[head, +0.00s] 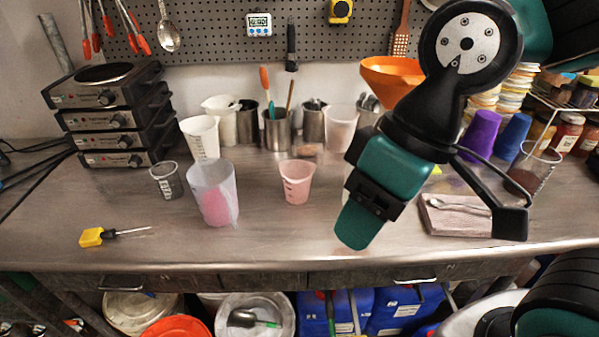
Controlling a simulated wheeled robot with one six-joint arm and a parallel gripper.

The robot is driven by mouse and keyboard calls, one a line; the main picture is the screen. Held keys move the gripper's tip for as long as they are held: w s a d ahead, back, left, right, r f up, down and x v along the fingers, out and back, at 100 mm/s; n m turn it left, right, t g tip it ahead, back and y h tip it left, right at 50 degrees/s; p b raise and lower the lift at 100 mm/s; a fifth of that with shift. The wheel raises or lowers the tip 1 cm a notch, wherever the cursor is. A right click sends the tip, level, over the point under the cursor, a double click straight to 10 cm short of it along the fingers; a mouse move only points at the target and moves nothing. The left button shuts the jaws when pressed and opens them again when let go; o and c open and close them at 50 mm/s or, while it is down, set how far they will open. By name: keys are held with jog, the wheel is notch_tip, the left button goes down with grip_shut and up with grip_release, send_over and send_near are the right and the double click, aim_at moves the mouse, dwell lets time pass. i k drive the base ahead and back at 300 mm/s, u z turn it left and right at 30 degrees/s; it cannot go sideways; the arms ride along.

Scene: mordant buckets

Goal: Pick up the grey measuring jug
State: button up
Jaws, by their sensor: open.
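The grey measuring jug (167,181) is a small, see-through grey cup with a pale label. It stands upright on the steel bench at the left, in front of the stacked hot plates. My gripper (432,228) is open and hangs over the right half of the bench, well to the right of the grey jug and apart from it. I see nothing held between its fingers. The gripper and arm hide part of the bench and things behind them.
A tall translucent jug with pink contents (213,195) stands just right of the grey jug. A pink cup (297,183), a white measuring jug (201,138) and a yellow-handled tool (92,237) are nearby. Hot plates (107,139) stand behind left. The front middle is clear.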

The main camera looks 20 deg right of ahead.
aim_at(211, 181)
jog(key=u, duration=0.5)
jog(key=k, duration=1.2)
jog(key=u, duration=1.45)
jog(key=i, duration=1.35)
jog(key=z, duration=0.8)
jog(key=i, duration=0.6)
jog(key=z, duration=1.15)
jog(key=i, duration=0.25)
jog(key=z, duration=0.1)
